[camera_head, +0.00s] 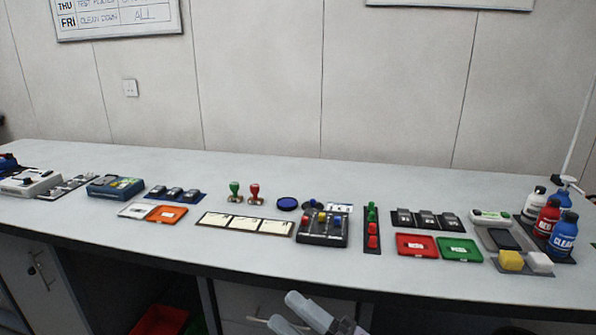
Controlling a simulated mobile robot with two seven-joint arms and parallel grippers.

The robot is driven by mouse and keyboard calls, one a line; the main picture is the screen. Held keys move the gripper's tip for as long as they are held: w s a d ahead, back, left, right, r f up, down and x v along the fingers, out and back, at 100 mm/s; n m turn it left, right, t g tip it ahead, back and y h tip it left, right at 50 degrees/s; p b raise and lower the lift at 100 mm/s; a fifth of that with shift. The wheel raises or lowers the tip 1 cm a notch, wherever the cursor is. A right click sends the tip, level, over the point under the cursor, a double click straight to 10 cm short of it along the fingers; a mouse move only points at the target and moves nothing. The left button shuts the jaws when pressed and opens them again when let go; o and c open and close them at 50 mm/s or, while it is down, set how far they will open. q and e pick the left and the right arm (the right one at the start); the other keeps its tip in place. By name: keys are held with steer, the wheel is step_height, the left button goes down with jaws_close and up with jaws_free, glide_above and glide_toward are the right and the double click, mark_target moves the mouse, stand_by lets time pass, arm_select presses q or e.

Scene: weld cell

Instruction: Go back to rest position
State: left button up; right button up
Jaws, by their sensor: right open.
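My right gripper (281,309) shows at the bottom edge of the head view, in front of and below the bench's front edge. Its two pale grey fingers point up and to the left, with a gap between them. I see nothing between the fingers, and they appear clear of the bench. The rest of the right arm is mostly cut off by the frame. My left gripper is not in view.
A long grey bench (330,180) carries stamps (235,192), a dark control box (323,228), red and green trays (460,250) and several bottles (563,236). Below it are cupboards and a red bin (160,320). The bench's back strip is clear.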

steer(key=s+d+f+m+t+h, duration=0.2)
steer(key=d+f+m+t+h, duration=0.3)
steer(key=d+f+m+h, duration=0.95)
steer(key=s+d+f+m+g+h+p, duration=0.1)
steer(key=s+d+f+m+g+h, duration=0.2)
steer(key=s+d+f+m+g, duration=0.3)
steer(key=s+f+m, duration=0.3)
steer(key=s+f, duration=0.2)
steer(key=s, duration=0.2)
steer(key=shift+d, duration=0.15)
steer(key=shift+m, duration=0.25)
